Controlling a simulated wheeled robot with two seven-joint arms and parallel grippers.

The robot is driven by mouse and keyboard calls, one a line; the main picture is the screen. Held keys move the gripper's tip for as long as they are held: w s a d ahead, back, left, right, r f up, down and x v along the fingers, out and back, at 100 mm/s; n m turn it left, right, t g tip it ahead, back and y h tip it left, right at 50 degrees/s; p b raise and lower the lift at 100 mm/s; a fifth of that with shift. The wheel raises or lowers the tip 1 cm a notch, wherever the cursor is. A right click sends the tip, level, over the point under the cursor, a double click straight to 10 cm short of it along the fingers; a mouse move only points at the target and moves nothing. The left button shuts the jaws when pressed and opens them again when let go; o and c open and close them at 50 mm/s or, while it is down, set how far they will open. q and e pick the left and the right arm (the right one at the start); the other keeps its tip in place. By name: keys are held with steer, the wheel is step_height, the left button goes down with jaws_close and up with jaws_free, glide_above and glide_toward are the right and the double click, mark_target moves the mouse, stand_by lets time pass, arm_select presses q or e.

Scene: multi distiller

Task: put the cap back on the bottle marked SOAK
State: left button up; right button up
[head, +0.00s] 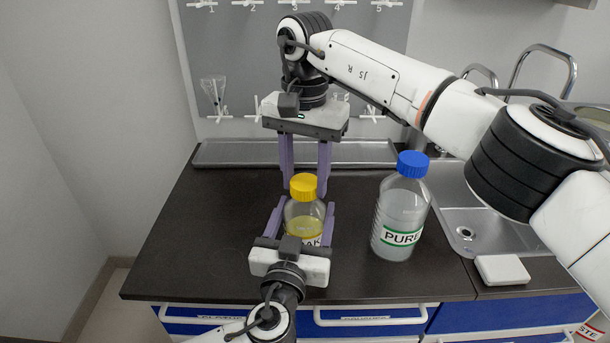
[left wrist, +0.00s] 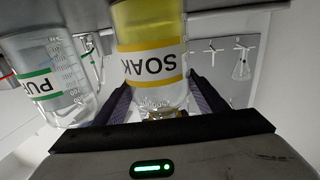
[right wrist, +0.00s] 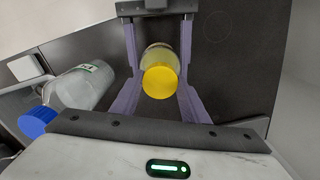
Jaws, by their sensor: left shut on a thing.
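The SOAK bottle (head: 304,222) is a clear bottle with yellow liquid and a yellow-banded label; its label reads upside down in the left wrist view (left wrist: 152,65). It stands upright, and my left gripper (head: 303,208) is shut around its body from the front. The yellow cap (head: 303,185) sits on top of the bottle's neck; it also shows in the right wrist view (right wrist: 160,80). I cannot tell how tightly it is seated. My right gripper (head: 305,194) is open, pointing down from behind, with its fingers on either side of the cap and gaps visible.
The PURE bottle (head: 400,215), with a blue cap (head: 412,164), stands close on the right. A sink (head: 470,215) and a white block (head: 502,270) lie further right. A grey tray (head: 225,153) and pegboard (head: 240,60) are behind. The dark counter (head: 190,230) is clear on the left.

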steer(key=m, duration=0.4)
steer(key=shift+m, duration=0.4)
steer(key=m, duration=1.7)
steer(key=shift+m, duration=0.3)
steer(key=m, duration=0.4)
steer(key=shift+m, duration=0.3)
steer(key=m, duration=1)
steer(key=o, duration=1.2)
steer(key=shift+c, duration=0.2)
